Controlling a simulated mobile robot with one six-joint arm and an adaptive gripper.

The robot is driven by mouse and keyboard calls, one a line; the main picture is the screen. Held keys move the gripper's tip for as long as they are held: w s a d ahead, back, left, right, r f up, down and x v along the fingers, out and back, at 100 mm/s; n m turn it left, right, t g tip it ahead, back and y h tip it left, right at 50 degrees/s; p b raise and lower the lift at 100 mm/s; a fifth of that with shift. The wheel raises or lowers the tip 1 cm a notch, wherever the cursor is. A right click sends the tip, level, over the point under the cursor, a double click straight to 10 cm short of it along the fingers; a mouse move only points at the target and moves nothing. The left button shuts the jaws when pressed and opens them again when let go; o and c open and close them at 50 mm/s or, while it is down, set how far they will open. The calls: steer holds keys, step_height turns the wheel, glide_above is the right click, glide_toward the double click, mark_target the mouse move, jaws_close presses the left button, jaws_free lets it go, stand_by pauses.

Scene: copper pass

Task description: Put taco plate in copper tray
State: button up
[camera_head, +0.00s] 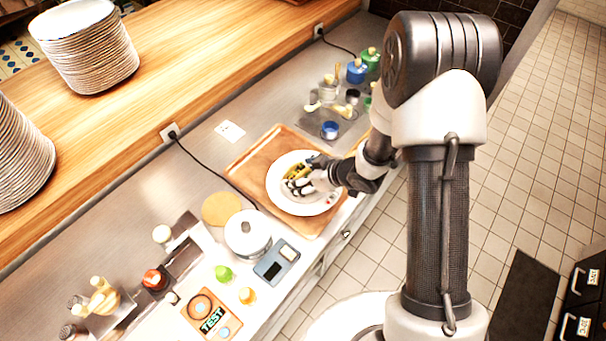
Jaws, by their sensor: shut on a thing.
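The taco plate (284,202) is a round white plate with yellow-green tacos (297,172) near its middle. It is over the copper tray (252,157), a flat orange-brown rectangle on the steel counter. The tray shows around the plate on several sides. I cannot tell whether the plate rests on the tray or is held just above it. My gripper (302,184) reaches in from the right, over the plate beside the tacos, and is shut on the taco plate. The fingers hide part of the plate and food, and the exact contact is too small to see.
A white lidded pot (247,234), a round tan board (221,209) and a grey scale (276,262) stand left of the tray. Bottles (356,71) and a blue cup (330,130) stand beyond it. Plate stacks (85,45) occupy the wooden shelf.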

steer(key=o, duration=1.6)
steer(key=shift+f, duration=0.1)
steer(key=shift+d+r, duration=0.1)
steer(key=shift+r, duration=0.25)
steer(key=p+v, duration=0.3)
steer(key=v, duration=0.8)
steer(key=shift+s+d+r+p, duration=0.2)
steer(key=shift+p, duration=0.15)
